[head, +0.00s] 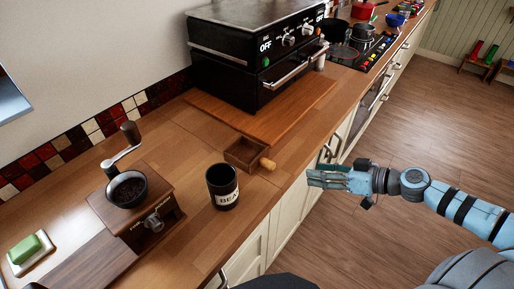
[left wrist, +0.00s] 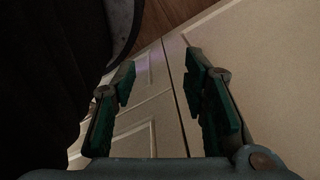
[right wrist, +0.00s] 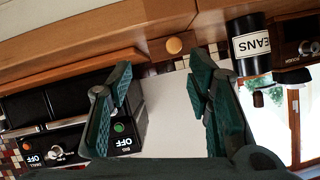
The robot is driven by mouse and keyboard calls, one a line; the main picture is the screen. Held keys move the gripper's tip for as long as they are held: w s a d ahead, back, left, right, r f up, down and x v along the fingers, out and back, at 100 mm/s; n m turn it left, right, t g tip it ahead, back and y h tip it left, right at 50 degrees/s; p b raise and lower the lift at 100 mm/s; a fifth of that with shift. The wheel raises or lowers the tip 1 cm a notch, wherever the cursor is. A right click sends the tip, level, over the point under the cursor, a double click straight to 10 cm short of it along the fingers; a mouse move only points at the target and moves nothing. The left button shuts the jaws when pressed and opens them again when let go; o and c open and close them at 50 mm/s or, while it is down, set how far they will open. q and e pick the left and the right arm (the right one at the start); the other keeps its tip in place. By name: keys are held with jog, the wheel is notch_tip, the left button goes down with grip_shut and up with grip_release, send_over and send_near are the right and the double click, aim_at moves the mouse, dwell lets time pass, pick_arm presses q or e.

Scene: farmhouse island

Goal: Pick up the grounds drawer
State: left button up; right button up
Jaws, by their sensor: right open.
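The grounds drawer (head: 241,152) is a small, open-topped wooden box with a round light-wood knob (head: 267,163). It lies on the wooden counter near the front edge, with the knob towards the edge. In the right wrist view the knob (right wrist: 174,46) shows just beyond and between the fingertips. My right gripper (head: 309,178) is open and empty, beside the counter edge, to the right of the knob and apart from it. My left gripper (left wrist: 160,75) is open and empty in front of cream cabinet doors; it is out of the head view.
A black mug (head: 222,188) lettered "BEAN..." stands left of the drawer. The coffee grinder (head: 115,213) with its crank stands further left. A black oven-like appliance (head: 235,50) on a wooden board (head: 300,105) stands behind the drawer. The counter around the drawer is mostly clear.

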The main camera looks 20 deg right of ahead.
jog(key=a+r, duration=0.2)
jog(key=b, duration=1.5)
send_near(275, 165)
jog(key=x, duration=0.4)
jog(key=shift+w+a+r+y, duration=0.1)
jog(key=shift+w+a+y, duration=0.05)
jog(key=shift+a+y, duration=0.25)
jog(key=shift+w+a+f+p, duration=0.25)
jog(key=shift+w+p, duration=0.1)
jog(key=shift+w, duration=0.15)
jog(key=x, duration=0.5)
jog(key=shift+d+f, duration=0.1)
jog(key=shift+f, duration=0.15)
jog(key=c, duration=0.5)
grip_shut()
